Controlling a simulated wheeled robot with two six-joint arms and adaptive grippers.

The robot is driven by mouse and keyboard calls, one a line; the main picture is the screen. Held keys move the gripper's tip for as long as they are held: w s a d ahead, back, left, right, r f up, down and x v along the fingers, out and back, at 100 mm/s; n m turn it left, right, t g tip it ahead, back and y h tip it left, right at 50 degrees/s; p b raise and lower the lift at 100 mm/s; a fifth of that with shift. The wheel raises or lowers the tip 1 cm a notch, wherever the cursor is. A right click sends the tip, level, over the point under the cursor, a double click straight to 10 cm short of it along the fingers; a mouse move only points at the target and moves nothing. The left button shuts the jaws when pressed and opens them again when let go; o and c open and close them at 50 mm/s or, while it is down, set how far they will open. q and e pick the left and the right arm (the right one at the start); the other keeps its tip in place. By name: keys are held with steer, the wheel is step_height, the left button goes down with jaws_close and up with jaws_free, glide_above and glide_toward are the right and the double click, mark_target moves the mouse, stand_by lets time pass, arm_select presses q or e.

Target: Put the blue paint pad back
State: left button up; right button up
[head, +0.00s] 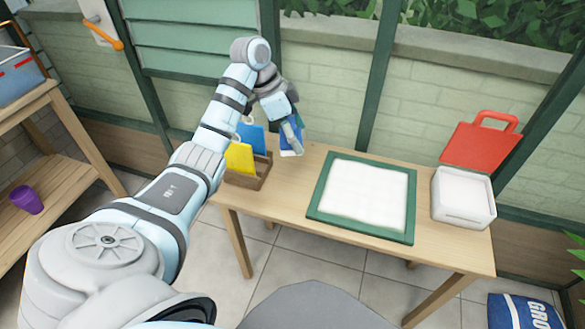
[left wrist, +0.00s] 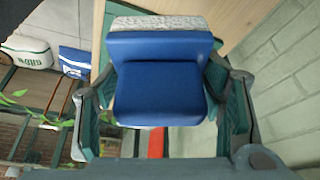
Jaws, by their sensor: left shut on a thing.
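My left gripper (head: 291,124) is shut on a blue paint pad (head: 286,140), held above the back left of the table. In the left wrist view the blue pad (left wrist: 158,92) sits between the two fingers (left wrist: 160,110), with a pale speckled strip along its far edge. A small wooden rack (head: 247,180) stands at the table's left end, left of the gripper. It holds a yellow pad (head: 238,158) and another blue piece (head: 252,138). Part of the rack is hidden behind my left arm. My right gripper is not in view.
A green frame with a white panel (head: 316,205) lies on the table's middle. A white box (head: 463,200) stands at the right end, with a red handled piece (head: 480,145) behind it. A shelf (head: 50,190) with a purple cup (head: 26,199) is at left. Bare wood shows between rack and frame.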

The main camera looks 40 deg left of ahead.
arm_select(q)
steer(key=f+b, duration=0.1)
steer(key=f, duration=0.4)
steer(key=f+b, duration=0.2)
steer(key=f, duration=0.3)
steer(key=f+b, duration=0.2)
steer(key=f, duration=0.3)
steer(key=shift+s+f, duration=0.25)
steer(key=shift+f+b, duration=0.5)
steer(key=shift+f, duration=0.65)
steer(key=shift+a+r, duration=0.1)
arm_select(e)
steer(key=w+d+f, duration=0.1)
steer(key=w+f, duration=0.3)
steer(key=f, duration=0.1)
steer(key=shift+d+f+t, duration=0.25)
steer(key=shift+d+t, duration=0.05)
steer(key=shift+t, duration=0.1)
arm_select(q)
steer(key=o, duration=1.1)
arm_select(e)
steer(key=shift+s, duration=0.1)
